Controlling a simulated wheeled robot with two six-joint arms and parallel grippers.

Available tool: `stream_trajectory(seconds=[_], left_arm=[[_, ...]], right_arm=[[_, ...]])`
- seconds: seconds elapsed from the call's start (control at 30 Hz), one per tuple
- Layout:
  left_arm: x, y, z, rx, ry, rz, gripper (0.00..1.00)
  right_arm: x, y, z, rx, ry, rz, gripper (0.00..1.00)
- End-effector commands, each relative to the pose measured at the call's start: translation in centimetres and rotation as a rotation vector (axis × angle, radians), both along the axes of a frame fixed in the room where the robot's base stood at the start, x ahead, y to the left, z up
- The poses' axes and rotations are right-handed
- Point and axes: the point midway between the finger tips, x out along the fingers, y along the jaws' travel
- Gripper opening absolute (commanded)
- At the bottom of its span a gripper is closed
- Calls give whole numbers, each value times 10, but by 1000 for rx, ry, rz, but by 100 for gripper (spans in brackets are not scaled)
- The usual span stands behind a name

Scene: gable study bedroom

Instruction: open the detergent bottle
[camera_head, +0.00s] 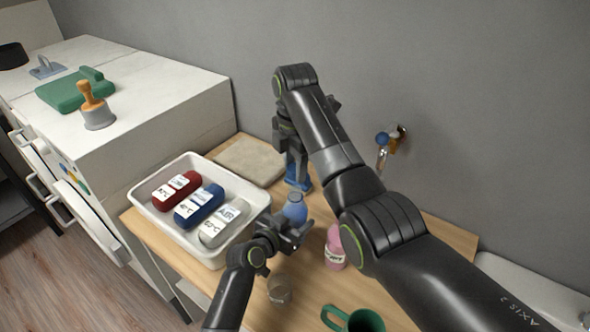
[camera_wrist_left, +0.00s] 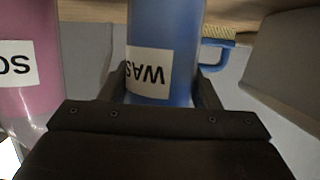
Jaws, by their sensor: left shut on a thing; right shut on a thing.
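The blue detergent bottle (camera_head: 295,209) stands upright on the wooden table; its label shows upside down in the left wrist view (camera_wrist_left: 163,50). My left gripper (camera_head: 290,236) is shut around the bottle's body from the front. My right gripper (camera_head: 297,176) points down from above, just over and behind the bottle's narrow top. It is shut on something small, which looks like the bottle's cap. The fingers hide most of it, and I cannot tell whether it still touches the neck.
A pink bottle (camera_head: 335,250) stands close on the right. A blue brush (camera_wrist_left: 217,52) is behind the bottle. A white tray (camera_head: 148,207) holds red, blue and white containers. A green mug (camera_head: 366,321) and small brown jar (camera_head: 279,291) are in front. A beige cloth (camera_head: 248,160) lies behind.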

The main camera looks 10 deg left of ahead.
Motion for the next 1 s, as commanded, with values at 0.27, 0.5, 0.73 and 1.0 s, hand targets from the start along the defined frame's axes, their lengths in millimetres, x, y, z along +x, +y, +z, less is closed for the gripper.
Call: stream_trajectory(seconds=[0.27,0.5,0.73,1.0], left_arm=[[0,0,0,0,0,0,82],[0,0,0,0,0,0,82],[-14,6,3,-1,0,1,82],[-51,22,15,1,-1,2,82]], right_arm=[[0,0,0,0,0,0,5],[0,0,-1,0,0,0,5],[0,0,-4,0,0,0,5],[0,0,-12,0,0,0,5]])
